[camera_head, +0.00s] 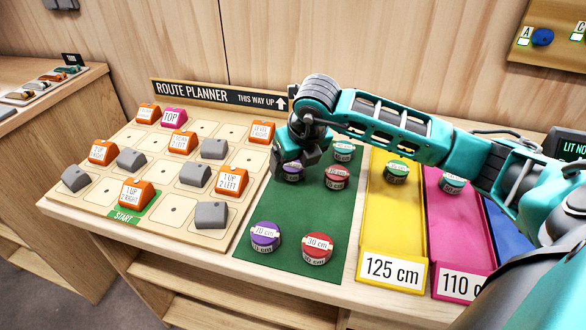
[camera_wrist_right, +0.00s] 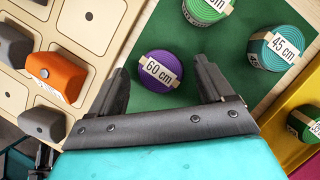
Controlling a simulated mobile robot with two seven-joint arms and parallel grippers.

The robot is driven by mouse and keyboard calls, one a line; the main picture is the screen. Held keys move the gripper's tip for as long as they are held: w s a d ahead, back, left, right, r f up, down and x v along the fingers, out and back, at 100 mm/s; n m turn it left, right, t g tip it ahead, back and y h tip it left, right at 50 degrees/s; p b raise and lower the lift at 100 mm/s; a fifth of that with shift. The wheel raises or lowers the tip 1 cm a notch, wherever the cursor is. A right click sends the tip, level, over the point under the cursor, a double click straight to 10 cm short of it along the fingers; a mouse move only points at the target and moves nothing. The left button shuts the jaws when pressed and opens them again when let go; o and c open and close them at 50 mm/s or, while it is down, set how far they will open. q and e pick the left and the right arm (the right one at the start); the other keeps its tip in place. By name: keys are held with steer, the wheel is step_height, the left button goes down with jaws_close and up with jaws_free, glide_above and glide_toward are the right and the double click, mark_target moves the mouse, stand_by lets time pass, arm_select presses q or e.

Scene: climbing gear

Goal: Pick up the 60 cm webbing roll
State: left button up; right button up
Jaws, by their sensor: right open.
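The 60 cm webbing roll (camera_wrist_right: 158,72) is a purple disc with a cream label on the green mat. In the right wrist view it lies ahead of my open right gripper, between the lines of its two fingers, and looks ungripped. In the head view my right gripper (camera_head: 288,163) hangs over the mat's upper part, pointing down. It partly hides a purple roll (camera_head: 293,174) there. I cannot tell how high the fingertips are above the mat.
A red roll (camera_head: 336,178) and a teal 45 cm roll (camera_wrist_right: 277,47) are close by. Another purple roll (camera_head: 265,236) and a red roll (camera_head: 317,248) lie nearer the front. The route planner board (camera_head: 178,216) is left; the yellow lane (camera_head: 392,222) is right.

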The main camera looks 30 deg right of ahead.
steer(key=shift+w+f, duration=0.1)
steer(key=shift+f, duration=0.2)
steer(key=shift+c, duration=0.3)
steer(key=c, duration=1.1)
